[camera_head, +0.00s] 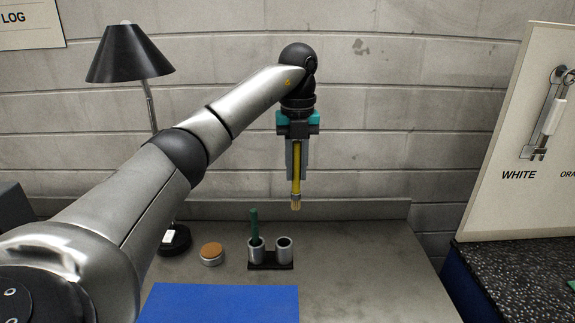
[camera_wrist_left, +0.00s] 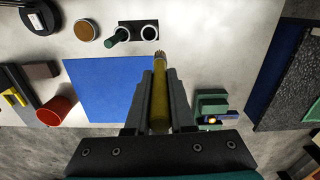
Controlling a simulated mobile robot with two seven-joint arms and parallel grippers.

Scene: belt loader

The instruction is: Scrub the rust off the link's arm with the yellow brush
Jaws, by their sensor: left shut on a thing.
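My left gripper (camera_head: 297,150) is shut on the yellow brush (camera_head: 297,182) and holds it upright, bristles down, above the back of the bench. In the left wrist view the yellow brush (camera_wrist_left: 159,105) lies between the fingers of my left gripper (camera_wrist_left: 159,95), its bristle end pointing away. I cannot pick out the link for sure. In that view a green fixture (camera_wrist_left: 211,102) stands to the right of the gripper with a small orange spot on it; whether it holds the link I cannot tell. My right gripper is out of view.
A dark two-cup holder (camera_head: 271,266) has a green handle (camera_head: 254,225) in its left cup; its right cup looks empty. Nearby are a brown-topped tin (camera_head: 211,252), a lamp (camera_head: 130,55) and a blue mat (camera_head: 220,303). A red cup (camera_wrist_left: 58,108) stands left of the mat.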

